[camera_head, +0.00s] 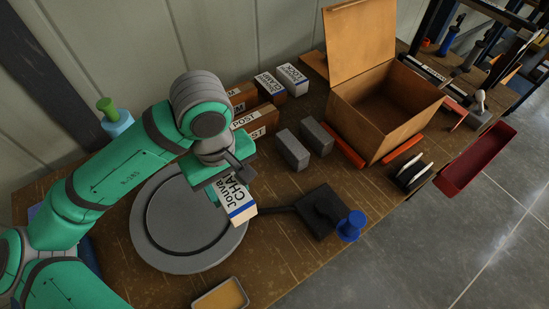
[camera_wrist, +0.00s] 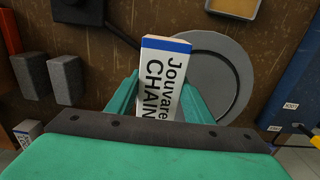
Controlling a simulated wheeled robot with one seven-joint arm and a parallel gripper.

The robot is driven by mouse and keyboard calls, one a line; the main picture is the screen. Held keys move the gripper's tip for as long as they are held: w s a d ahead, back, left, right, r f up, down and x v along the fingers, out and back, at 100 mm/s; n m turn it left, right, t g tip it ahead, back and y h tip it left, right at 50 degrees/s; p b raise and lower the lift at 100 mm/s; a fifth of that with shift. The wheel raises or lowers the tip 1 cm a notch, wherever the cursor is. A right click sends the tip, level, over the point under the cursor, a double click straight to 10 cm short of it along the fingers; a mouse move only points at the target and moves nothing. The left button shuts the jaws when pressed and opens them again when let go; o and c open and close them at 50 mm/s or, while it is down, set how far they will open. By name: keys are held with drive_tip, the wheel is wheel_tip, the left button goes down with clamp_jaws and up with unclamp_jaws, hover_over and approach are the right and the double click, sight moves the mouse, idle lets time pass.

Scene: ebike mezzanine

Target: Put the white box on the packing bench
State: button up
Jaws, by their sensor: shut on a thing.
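A white box (camera_head: 240,205) with a blue end band and the words "Jouvare CHAIN" is held in my gripper (camera_head: 226,186). In the wrist view the white box (camera_wrist: 163,80) sits tilted between the two green fingers of my gripper (camera_wrist: 160,98), which touch its sides. Its lower part is hidden by the gripper. In the head view the box is over the right edge of a grey round disc (camera_head: 160,245) on the wooden bench (camera_head: 300,225). I cannot tell how high it is above the bench.
Brown and white labelled boxes (camera_head: 292,78) and two grey blocks (camera_head: 292,149) stand at the back. An open carton (camera_head: 400,105) is at the right. A black flat device (camera_head: 320,211), a blue spool (camera_head: 351,227) and a yellow-filled tray (camera_head: 220,296) lie near the front.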

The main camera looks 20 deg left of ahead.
drive_tip(key=w+d+f, duration=0.1)
drive_tip(key=w+f, duration=0.1)
drive_tip(key=w, duration=0.1)
drive_tip(key=w+d+f, duration=0.1)
drive_tip(key=w+f, duration=0.2)
drive_tip(key=w+d+f, duration=0.1)
drive_tip(key=w+f, duration=0.1)
drive_tip(key=w, duration=0.1)
drive_tip(key=shift+w+d+f, duration=0.3)
drive_tip(key=shift+d+f, duration=0.05)
drive_tip(key=shift+w+d+f, duration=0.1)
drive_tip(key=shift+w+f, duration=0.15)
drive_tip(key=shift+f, duration=0.05)
drive_tip(key=shift+w+f, duration=0.15)
drive_tip(key=shift+f, duration=0.75)
drive_tip(key=shift+w+f, duration=0.1)
drive_tip(key=shift+f, duration=0.8)
drive_tip(key=shift+f, duration=0.15)
drive_tip(key=o, duration=1.3)
drive_tip(key=shift+c, duration=0.2)
wheel_tip(320, 180, up, 12)
